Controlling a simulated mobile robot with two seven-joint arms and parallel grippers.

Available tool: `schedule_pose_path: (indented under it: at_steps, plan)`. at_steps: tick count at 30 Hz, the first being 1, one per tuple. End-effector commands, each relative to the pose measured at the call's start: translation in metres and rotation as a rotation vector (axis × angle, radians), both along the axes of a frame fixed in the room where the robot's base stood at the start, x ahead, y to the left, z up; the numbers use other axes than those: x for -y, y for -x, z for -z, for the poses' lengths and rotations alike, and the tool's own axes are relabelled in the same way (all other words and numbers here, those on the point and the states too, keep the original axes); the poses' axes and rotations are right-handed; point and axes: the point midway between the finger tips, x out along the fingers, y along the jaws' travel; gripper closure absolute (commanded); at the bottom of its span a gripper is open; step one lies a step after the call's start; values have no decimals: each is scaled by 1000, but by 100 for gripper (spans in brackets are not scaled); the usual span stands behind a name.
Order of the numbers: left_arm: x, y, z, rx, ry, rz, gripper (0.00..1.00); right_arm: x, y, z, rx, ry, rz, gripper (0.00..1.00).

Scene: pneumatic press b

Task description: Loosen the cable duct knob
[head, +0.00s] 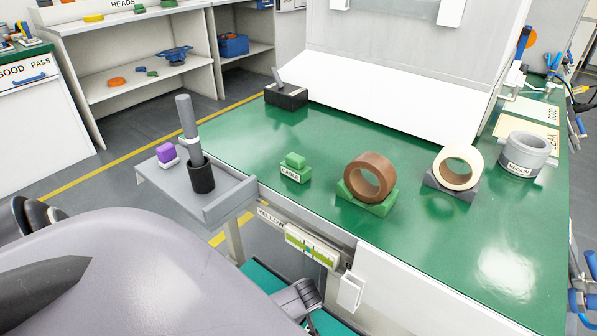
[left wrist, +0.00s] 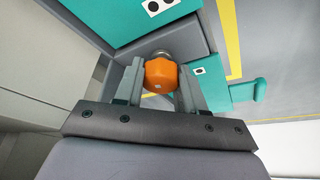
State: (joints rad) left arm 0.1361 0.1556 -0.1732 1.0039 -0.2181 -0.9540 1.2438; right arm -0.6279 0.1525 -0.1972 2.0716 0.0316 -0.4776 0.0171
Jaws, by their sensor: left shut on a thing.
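An orange faceted knob (left wrist: 161,75) shows in the left wrist view, on a metal collar at the end of a grey block with teal panels. My left gripper (left wrist: 160,88) has one finger on each side of the knob and is shut on it. The knob is not visible in the head view. There my large grey arm covers the lower left. My right gripper is in neither view.
A green worktop (head: 320,240) holds a brown ring (head: 355,180) on a green stand, a cream tape roll (head: 440,170), a grey ring and a small green block labelled CABLE (head: 290,175). A grey side tray (head: 225,207) holds a black cup. Shelves (head: 100,105) stand behind.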

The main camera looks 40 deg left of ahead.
Motion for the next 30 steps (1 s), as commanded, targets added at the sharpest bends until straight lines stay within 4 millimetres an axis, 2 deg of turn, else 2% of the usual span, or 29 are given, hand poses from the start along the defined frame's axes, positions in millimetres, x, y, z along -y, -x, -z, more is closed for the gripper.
schedule_pose_path:
  at_steps: [12,30]
  plan:
    - [0,0,2,-1,2,-265,91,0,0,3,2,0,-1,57]
    - [-2,1,1,1,-2,-336,91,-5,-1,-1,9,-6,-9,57]
